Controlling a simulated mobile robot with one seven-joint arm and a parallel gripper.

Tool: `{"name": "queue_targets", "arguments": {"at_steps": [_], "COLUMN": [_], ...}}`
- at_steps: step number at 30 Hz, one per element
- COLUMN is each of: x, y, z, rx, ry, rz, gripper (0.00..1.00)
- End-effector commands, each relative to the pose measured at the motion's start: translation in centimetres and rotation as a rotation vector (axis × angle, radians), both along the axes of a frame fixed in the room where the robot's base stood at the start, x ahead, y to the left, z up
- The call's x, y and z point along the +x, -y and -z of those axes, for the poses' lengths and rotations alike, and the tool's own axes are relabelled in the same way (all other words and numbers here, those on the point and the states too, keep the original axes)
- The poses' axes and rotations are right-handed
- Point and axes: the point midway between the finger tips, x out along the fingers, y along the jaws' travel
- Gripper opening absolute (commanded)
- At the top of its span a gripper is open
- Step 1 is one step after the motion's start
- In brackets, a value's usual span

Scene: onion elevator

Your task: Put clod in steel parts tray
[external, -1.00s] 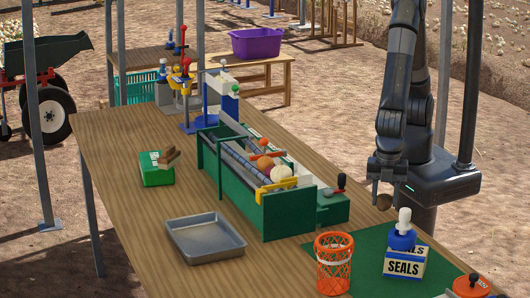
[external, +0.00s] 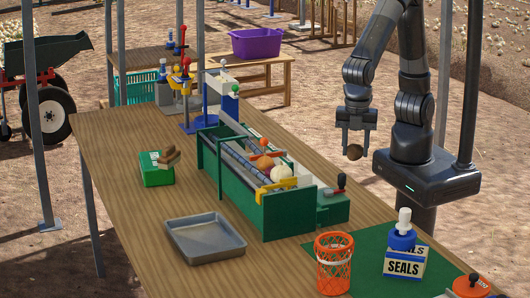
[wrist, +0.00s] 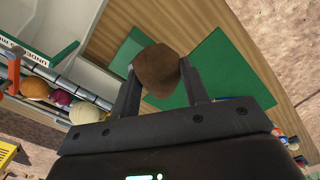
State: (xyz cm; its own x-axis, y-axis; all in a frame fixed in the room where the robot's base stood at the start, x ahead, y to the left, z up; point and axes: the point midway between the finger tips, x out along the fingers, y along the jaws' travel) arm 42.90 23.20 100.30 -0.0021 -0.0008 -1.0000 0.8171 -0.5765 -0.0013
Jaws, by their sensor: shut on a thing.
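The clod (external: 355,152) is a small brown lump held between the fingertips of my gripper (external: 356,143). In the wrist view the clod (wrist: 157,71) sits between the two dark fingers of my gripper (wrist: 160,78). The gripper is shut on it, fingers pointing down, raised above and behind the right side of the table. The steel parts tray (external: 206,239) is a shallow grey tray, empty, on the front left part of the wooden table. The tray is apart from the gripper, with the green machine between them.
The green onion elevator (external: 285,214) with onions stands mid-table. Bare wood surrounds the tray.

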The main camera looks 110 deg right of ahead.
Motion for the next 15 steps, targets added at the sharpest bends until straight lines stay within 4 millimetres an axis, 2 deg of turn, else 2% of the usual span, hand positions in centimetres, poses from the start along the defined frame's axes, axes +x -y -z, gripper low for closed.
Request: {"name": "queue_targets", "arguments": {"at_steps": [8,15], "x": [7.4,16.7], "y": [0.2,2.2], "z": [-1.0,-1.6], "rx": [0.001,0.001], "ry": [0.002,0.003], "rz": [-0.039,-0.093], "gripper": [0.14,0.14]}}
